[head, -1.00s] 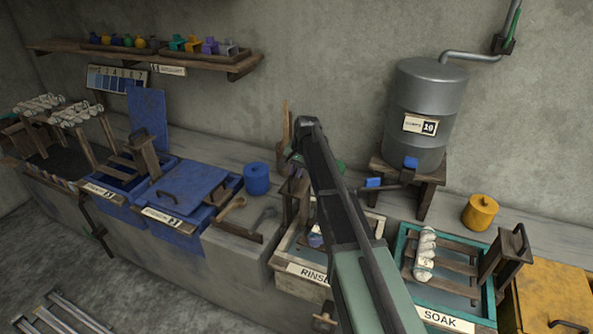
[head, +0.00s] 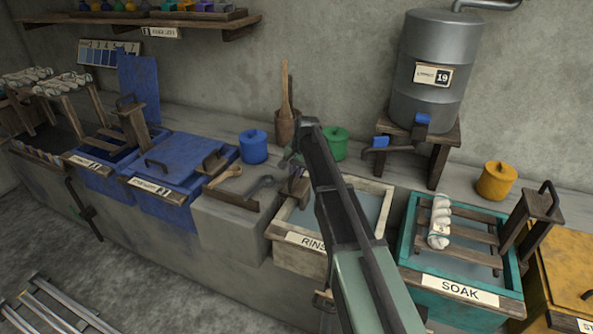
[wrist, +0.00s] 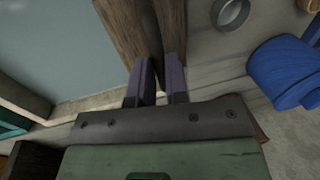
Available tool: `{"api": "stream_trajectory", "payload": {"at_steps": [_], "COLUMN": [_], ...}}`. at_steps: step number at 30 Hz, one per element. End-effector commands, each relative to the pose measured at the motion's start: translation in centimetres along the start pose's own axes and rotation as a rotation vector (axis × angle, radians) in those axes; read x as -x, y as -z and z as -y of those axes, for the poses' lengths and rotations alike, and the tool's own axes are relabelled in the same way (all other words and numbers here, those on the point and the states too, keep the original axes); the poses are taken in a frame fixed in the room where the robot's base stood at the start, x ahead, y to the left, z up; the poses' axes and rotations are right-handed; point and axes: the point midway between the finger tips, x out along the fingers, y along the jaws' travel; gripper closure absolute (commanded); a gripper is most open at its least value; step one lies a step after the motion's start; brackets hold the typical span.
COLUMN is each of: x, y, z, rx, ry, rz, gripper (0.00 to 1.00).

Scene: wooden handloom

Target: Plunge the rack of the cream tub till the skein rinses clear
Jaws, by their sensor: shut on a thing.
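The cream tub (head: 283,250), its label partly hidden by my arm, stands at the middle of the bench with grey-blue water (head: 370,203) in it. The rack's wooden upright (head: 298,188) shows at the tub's left rear. My gripper (wrist: 157,82) is shut on this dark wooden piece (wrist: 140,30) in the wrist view, with a purple-grey finger at either side. The rack's slats and the skein in this tub are not visible; my arm covers part of the tub. The wrist view also shows pale water (wrist: 60,50) at left.
The teal SOAK tub (head: 408,235) at right holds a rack with a white skein (head: 439,222). A blue jar (head: 253,147), green jar (head: 336,144) and yellow jar (head: 496,181) line the back. A metal tank (head: 430,75) stands behind.

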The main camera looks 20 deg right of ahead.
Motion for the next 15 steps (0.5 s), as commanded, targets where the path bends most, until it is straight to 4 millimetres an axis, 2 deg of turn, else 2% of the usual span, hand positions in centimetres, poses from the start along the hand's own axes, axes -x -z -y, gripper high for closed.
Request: {"api": "stream_trajectory", "payload": {"at_steps": [1, 3, 15], "x": [-1.38, -1.87, -2.15], "y": [-0.03, -0.03, -0.12], "z": [-0.29, -0.39, -0.52], "rx": [0.000, 0.000, 0.000], "ry": [-0.001, -0.001, -0.003], "rz": [0.001, 0.001, 0.003], "gripper": [1.00, 1.00, 1.00]}}
